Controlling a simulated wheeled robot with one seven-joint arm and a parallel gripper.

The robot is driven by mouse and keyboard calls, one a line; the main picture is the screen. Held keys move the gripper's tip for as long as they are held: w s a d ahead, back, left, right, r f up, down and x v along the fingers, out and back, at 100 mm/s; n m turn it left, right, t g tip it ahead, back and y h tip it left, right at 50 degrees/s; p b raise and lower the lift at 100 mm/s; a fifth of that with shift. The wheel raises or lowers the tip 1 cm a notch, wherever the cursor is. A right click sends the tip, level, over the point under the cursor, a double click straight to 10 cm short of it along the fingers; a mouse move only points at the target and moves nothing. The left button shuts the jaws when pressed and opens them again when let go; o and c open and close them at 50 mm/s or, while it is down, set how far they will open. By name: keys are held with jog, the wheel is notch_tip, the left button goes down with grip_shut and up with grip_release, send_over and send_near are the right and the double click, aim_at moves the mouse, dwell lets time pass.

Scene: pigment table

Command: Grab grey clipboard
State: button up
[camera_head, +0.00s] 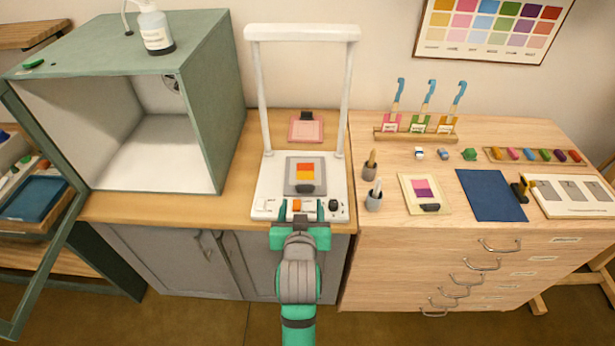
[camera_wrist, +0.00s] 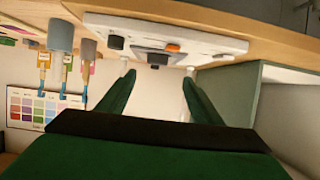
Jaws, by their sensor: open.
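The grey clipboard (camera_head: 290,176) lies on the bed of a white press-like stand (camera_head: 262,190), with a yellow, orange and red swatch on it and a dark clip at its near edge. My gripper (camera_head: 299,212) is open and empty at the front edge of the stand, nearer than the clipboard and apart from it.
The stand's tall white frame (camera_head: 346,100) rises around the clipboard. A pink clipboard (camera_head: 306,130) lies behind, and a cream one (camera_head: 408,188) lies to the right. A green-grey booth (camera_head: 205,110) stands at left. Brush holders (camera_head: 374,203) stand right of the stand.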

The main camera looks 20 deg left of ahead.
aim_at(305, 189)
jog(key=x, duration=0.3)
jog(key=shift+w+a+f, duration=0.15)
jog(key=shift+w+a, duration=0.1)
jog(key=shift+d+f+x, duration=0.1)
jog(key=shift+d+x, duration=0.1)
jog(key=shift+x, duration=0.9)
jog(key=shift+d+f+x, duration=0.1)
jog(key=shift+d+x, duration=0.05)
jog(key=shift+x, duration=0.95)
jog(key=shift+d+f+x, duration=0.1)
jog(key=shift+d+x, duration=0.1)
jog(key=shift+x, duration=0.9)
jog(key=shift+r, duration=0.1)
jog(key=c, duration=1.2)
jog(key=shift+d, duration=0.1)
jog(key=shift+c, duration=0.2)
